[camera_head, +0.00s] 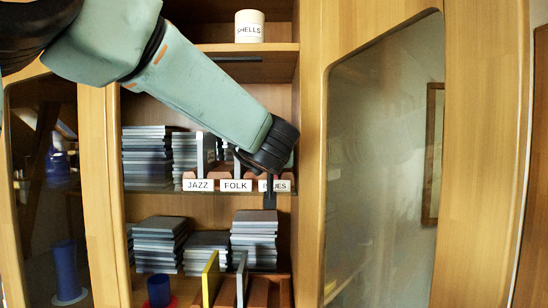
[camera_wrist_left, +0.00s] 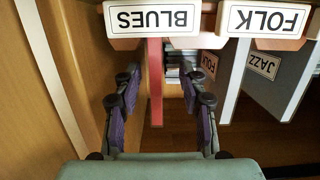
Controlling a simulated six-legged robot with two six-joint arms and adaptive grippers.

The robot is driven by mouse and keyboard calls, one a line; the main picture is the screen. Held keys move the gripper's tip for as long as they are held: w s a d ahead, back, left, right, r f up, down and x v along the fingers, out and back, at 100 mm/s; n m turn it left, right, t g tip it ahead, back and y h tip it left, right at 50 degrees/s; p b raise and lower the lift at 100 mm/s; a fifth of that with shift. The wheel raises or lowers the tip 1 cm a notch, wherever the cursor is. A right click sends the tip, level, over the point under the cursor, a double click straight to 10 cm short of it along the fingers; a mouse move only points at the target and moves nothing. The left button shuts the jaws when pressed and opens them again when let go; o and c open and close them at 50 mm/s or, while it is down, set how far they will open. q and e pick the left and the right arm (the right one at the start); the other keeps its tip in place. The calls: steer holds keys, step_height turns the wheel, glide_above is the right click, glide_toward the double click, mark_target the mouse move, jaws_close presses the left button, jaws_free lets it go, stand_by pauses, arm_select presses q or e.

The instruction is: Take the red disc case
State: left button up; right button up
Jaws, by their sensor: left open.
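The red disc case (camera_wrist_left: 155,100) stands edge-on behind the BLUES label (camera_wrist_left: 152,19) in the left wrist view, where the labels appear upside down. My left gripper (camera_wrist_left: 159,76) is open, with one finger on each side of the red case and a visible gap to each. In the head view my left arm reaches to the shelf, and the gripper (camera_head: 270,188) shows only as a dark part in front of the BLUES label (camera_head: 282,185). The red case is hidden there behind my wrist. My right gripper is not in view.
FOLK (camera_head: 236,185) and JAZZ (camera_head: 198,185) labels sit beside BLUES, with pale cases behind them. Disc stacks (camera_head: 148,155) fill the shelf's left. A wooden cabinet wall (camera_wrist_left: 70,60) is close beside my gripper. A yellow case (camera_head: 210,280) stands below; a SHELLS jar (camera_head: 249,27) stands above.

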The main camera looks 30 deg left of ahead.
arm_select(q)
steer(key=shift+w+f, duration=0.15)
steer(key=shift+w, duration=0.65)
steer(key=shift+w+a, duration=0.15)
steer(key=shift+a, duration=0.1)
steer(key=p+x, duration=0.1)
steer(key=x, duration=0.4)
steer(key=shift+w+a, duration=0.15)
steer(key=shift+a, duration=0.1)
steer(key=shift+w+f, duration=0.2)
steer(key=shift+w, duration=0.1)
steer(key=shift+s+d+r, duration=0.15)
steer(key=shift+s+r, duration=0.15)
steer(key=shift+s, duration=0.15)
steer(key=c, duration=0.3)
steer(key=shift+w+a+f, duration=0.2)
steer(key=shift+w+a, duration=0.1)
steer(key=shift+w, duration=0.05)
steer(key=c, duration=0.3)
steer(key=shift+w+d, duration=0.1)
steer(key=shift+c, duration=0.9)
steer(key=shift+d+r, duration=0.1)
steer(key=shift+d, duration=0.05)
jaws_close()
steer(key=shift+s, duration=0.35)
